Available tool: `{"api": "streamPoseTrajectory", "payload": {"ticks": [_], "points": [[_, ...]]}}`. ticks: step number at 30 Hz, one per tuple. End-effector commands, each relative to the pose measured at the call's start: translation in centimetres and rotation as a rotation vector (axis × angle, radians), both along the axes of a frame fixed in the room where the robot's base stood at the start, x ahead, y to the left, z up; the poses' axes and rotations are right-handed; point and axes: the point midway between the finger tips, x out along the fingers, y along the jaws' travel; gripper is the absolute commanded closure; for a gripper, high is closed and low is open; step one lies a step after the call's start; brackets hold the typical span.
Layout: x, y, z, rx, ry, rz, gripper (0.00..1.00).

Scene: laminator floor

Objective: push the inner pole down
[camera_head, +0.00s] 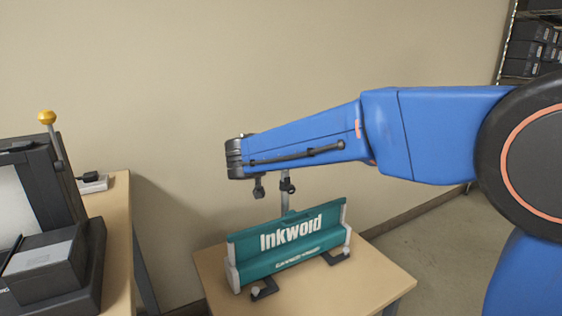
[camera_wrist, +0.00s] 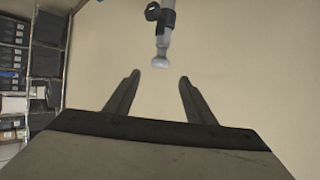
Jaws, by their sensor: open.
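The pole stands upright behind the teal Inkwoid banner stand (camera_head: 290,242) on a small wooden table. A dark clamp (camera_head: 287,184) sits on the pole just below my arm; my arm hides what is above it. In the wrist view the inner pole (camera_wrist: 162,42) comes in from the top edge. Its rounded end cap lies just past my fingertips and between their lines, apart from both. The dark clamp (camera_wrist: 160,15) is farther along the pole. My gripper (camera_wrist: 159,76) is open and empty. In the head view its fingers are mostly hidden by my arm.
The wooden table (camera_head: 390,275) holds the stand, with dark feet on its top. A second table at left carries a dark machine (camera_head: 45,205) with a yellow-knobbed lever (camera_head: 47,118). A shelf with boxes (camera_wrist: 14,70) stands off to one side. A plain wall is behind.

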Motion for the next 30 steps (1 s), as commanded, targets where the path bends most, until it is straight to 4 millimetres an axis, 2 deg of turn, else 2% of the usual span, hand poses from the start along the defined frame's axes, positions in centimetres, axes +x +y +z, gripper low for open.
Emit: {"api": "streamPoseTrajectory", "payload": {"ticks": [3,9,15,24,26,28,30], "points": [[-2.2,0.5,1.0,0.002,0.0,0.002,0.5],[-4.6,1.0,1.9,0.0,0.0,0.002,0.5],[-5.5,1.1,2.3,0.0,0.001,-0.001,0.5],[-5.6,1.0,2.3,0.0,0.001,-0.001,0.5],[-5.6,0.6,2.3,-0.002,0.005,-0.004,0.5],[-5.6,-0.7,2.3,-0.011,0.02,-0.014,0.5],[-5.9,-3.2,2.2,-0.025,0.05,-0.032,0.5]]}}
